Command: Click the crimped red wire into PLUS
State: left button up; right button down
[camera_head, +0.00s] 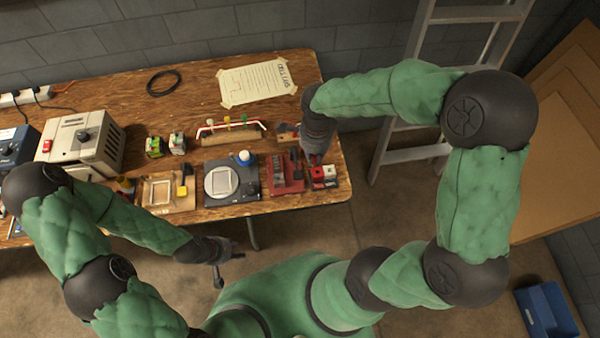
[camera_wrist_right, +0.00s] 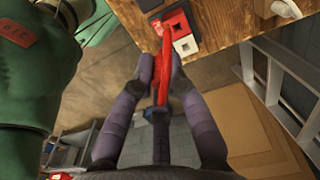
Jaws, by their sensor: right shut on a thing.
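My right gripper (camera_wrist_right: 162,62) is shut on a long red piece (camera_wrist_right: 165,85), which looks like the red wire. The piece runs between the two fingers, and its far end reaches up beside the terminal block. That block has a red half (camera_wrist_right: 177,24) and a white half (camera_wrist_right: 185,45), each with a dark square opening; its lettering is unreadable. I cannot tell whether the wire's tip touches or enters the red half. In the head view my right gripper (camera_head: 315,157) is above the block (camera_head: 324,173). My left gripper (camera_head: 230,262) is open and empty, off the table's front edge.
The wooden table (camera_head: 290,207) ends just right of the block. A red fixture (camera_head: 284,180), a dark plate with a round white disc (camera_head: 220,181), and a tray (camera_head: 160,192) lie to its left. A ladder (camera_head: 408,155) stands beyond the right edge.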

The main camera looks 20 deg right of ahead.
notch_tip(320, 180, down, 7)
jog(key=w+d+b, duration=0.1)
jog(key=d+b, duration=0.1)
jog(key=b, duration=0.2)
jog(key=shift+w+d+b, duration=0.25)
jog(key=shift+d+b, duration=0.05)
jog(key=shift+b, duration=0.1)
jog(key=shift+f+b, duration=1.55)
jog(key=shift+f, duration=0.1)
dwell(0.5)
dwell(0.9)
jog(key=c, duration=1.9)
grip_release()
grip_shut()
